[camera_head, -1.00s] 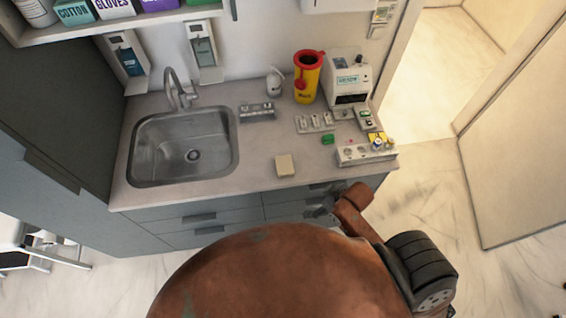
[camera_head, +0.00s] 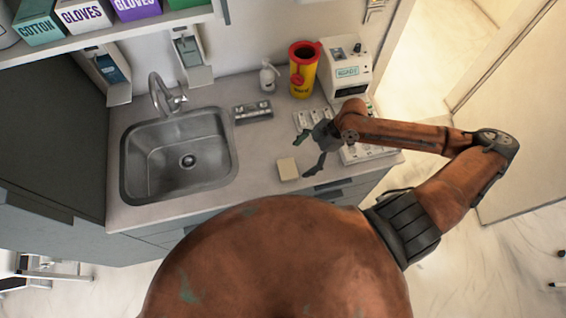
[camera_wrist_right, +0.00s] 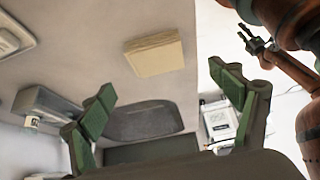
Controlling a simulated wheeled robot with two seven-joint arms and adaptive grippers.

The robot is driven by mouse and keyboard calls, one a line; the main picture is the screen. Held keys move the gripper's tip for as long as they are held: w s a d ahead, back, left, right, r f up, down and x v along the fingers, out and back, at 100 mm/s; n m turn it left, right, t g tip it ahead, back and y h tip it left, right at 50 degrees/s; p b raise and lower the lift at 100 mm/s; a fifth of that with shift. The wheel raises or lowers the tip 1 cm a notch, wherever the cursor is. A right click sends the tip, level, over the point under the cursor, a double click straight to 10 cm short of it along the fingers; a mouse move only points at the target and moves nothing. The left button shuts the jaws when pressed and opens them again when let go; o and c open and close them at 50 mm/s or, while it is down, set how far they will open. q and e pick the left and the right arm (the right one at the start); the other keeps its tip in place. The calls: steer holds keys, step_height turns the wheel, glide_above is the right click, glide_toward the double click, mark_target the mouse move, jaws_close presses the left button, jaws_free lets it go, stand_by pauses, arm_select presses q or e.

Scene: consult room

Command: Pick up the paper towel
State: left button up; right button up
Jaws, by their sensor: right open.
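The paper towel looks like a flat beige block (camera_head: 288,168) lying on the counter near its front edge, right of the sink. In the right wrist view the block (camera_wrist_right: 153,53) lies beyond and between the fingers, apart from them. My right gripper (camera_head: 307,152) is open and empty, just right of and above the block. Its green-padded fingers (camera_wrist_right: 165,108) are spread wide in the wrist view. My left gripper is outside the head view; a small dark gripper (camera_wrist_right: 254,42) at the upper right of the wrist view appears to be it.
The sink (camera_head: 230,160) is left of the block. A soap bottle (camera_head: 268,77), a yellow bin with a red lid (camera_head: 304,75) and a white device (camera_head: 345,68) stand at the back. A grey rack (camera_head: 252,112) lies behind the block. Small trays sit under my right forearm.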

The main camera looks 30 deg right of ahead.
mark_target(287, 168)
steer(key=shift+w+x, duration=0.2)
steer(key=shift+x, duration=1.35)
steer(key=x, duration=0.3)
steer(key=shift+w+a+f+p, duration=0.1)
steer(key=shift+w+a+p, duration=0.1)
steer(key=shift+p, duration=0.15)
steer(key=shift+a+f, duration=0.15)
steer(key=shift+f, duration=0.4)
arm_select(q)
steer(key=shift+s+a+r, duration=0.1)
steer(key=shift+s+r, duration=0.25)
steer(key=shift+s, duration=0.2)
arm_select(e)
steer(key=c, duration=0.9)
steer(key=shift+r, duration=0.15)
steer(key=shift+c, duration=0.2)
